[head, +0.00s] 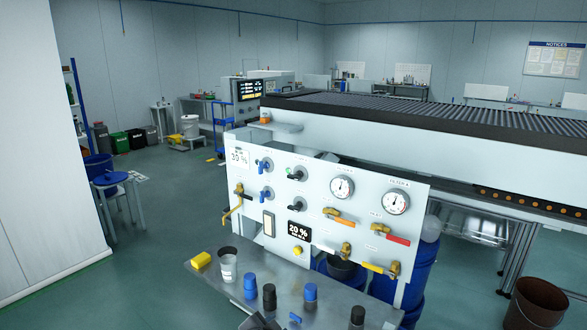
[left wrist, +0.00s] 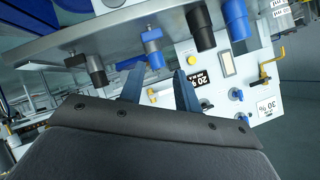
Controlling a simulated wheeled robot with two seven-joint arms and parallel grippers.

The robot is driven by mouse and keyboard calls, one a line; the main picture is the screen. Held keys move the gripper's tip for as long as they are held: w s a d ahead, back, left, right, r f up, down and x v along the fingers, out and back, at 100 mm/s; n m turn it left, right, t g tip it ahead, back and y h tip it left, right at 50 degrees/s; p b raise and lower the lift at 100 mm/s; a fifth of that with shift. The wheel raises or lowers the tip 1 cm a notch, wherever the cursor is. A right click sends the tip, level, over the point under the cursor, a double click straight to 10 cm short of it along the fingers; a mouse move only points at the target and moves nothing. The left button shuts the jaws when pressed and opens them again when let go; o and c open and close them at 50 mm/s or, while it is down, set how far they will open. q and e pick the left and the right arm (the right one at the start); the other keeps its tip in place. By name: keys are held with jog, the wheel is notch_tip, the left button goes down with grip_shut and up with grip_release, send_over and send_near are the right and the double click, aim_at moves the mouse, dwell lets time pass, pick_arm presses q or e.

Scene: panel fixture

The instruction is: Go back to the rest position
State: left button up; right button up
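My left gripper (left wrist: 160,72) shows in the left wrist view with its two fingers apart and nothing between them. A blue-topped piece with a grey collar (left wrist: 152,40) shows beyond the fingers, apart from them as far as I can tell. A dark shape at the bottom edge of the head view may be part of my left gripper, but I cannot be sure. My right gripper is in neither view. The white panel (head: 330,205) stands upright behind the metal shelf (head: 230,290), with gauges, valve handles and small displays on it.
A brown bin (head: 535,303) stands at right. A conveyor (head: 430,115) runs behind the panel.

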pick_arm(q)
jog(key=s+a+f+n+g+y, duration=0.1)
jog(key=s+a+f+n+g, duration=0.4)
jog(key=s, duration=0.6)
jog(key=s+a+f+n+y, duration=0.15)
jog(key=s+a+f, duration=0.35)
jog(key=s, duration=0.6)
jog(key=s+a+f+n+g+y, duration=0.25)
jog(key=s+a, duration=0.45)
jog(key=s, duration=0.4)
jog(key=s+d+f+g, duration=0.1)
jog(key=d+f, duration=0.1)
jog(key=f, duration=1.5)
jog(key=s+d+f+g+h, duration=0.1)
jog(key=s+d+f, duration=0.1)
jog(key=f, duration=1.5)
jog(key=shift+s+d+f, duration=0.25)
jog(key=shift+s+d, duration=0.05)
jog(key=shift+d, duration=0.05)
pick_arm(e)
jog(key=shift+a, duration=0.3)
pick_arm(q)
jog(key=shift+w, duration=0.1)
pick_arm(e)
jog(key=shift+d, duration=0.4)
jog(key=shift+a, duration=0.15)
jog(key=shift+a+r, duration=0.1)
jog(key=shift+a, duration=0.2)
